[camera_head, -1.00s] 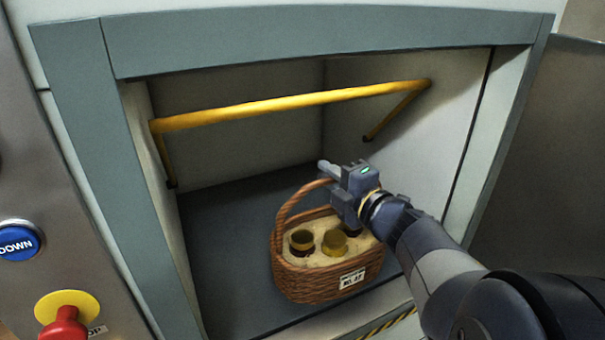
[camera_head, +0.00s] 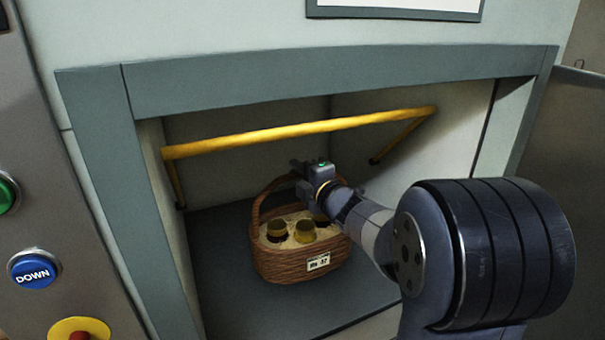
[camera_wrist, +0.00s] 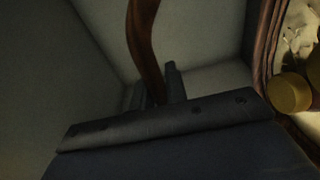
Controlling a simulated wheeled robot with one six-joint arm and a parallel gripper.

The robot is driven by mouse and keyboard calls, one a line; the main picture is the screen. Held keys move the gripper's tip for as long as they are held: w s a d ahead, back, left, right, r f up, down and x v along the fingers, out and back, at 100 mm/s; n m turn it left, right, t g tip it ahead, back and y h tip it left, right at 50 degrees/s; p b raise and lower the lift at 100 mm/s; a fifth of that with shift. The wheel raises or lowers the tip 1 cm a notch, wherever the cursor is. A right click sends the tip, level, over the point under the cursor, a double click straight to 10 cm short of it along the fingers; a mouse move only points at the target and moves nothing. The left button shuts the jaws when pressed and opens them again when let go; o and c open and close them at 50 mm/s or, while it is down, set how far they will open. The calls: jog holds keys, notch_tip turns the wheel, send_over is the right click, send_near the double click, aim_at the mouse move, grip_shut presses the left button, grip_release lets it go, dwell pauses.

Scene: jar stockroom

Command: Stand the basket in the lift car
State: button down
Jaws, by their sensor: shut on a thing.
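The woven brown basket (camera_head: 283,265) is inside the lift car (camera_head: 225,300), over its dark floor. It looks upright. It holds jars with yellowish lids (camera_head: 306,232) in pale packing and has a white label on its front. My gripper (camera_head: 308,172) is shut on the basket's arched handle at its top right. In the wrist view the handle (camera_wrist: 143,35) runs between the two fingers (camera_wrist: 157,88), and one jar lid (camera_wrist: 289,92) shows at the right. I cannot tell whether the basket's base touches the floor.
The grey door frame (camera_head: 150,200) bounds the opening. A panel at the left has a blue DOWN button (camera_head: 34,269) and a green button (camera_head: 5,194). Car floor is free left of the basket.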

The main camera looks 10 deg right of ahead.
jog(key=shift+w+a+f, duration=0.1)
jog(key=shift+w+f, duration=0.05)
jog(key=shift+f, duration=0.65)
jog(key=shift+w+f, duration=0.15)
jog(key=shift+f, duration=0.8)
jog(key=c, duration=1.9)
grip_release()
jog(key=shift+f, duration=0.2)
jog(key=o, duration=0.5)
jog(key=shift+r, duration=0.2)
jog(key=b+v, duration=0.1)
jog(key=v, duration=1.1)
jog(key=shift+b, duration=0.3)
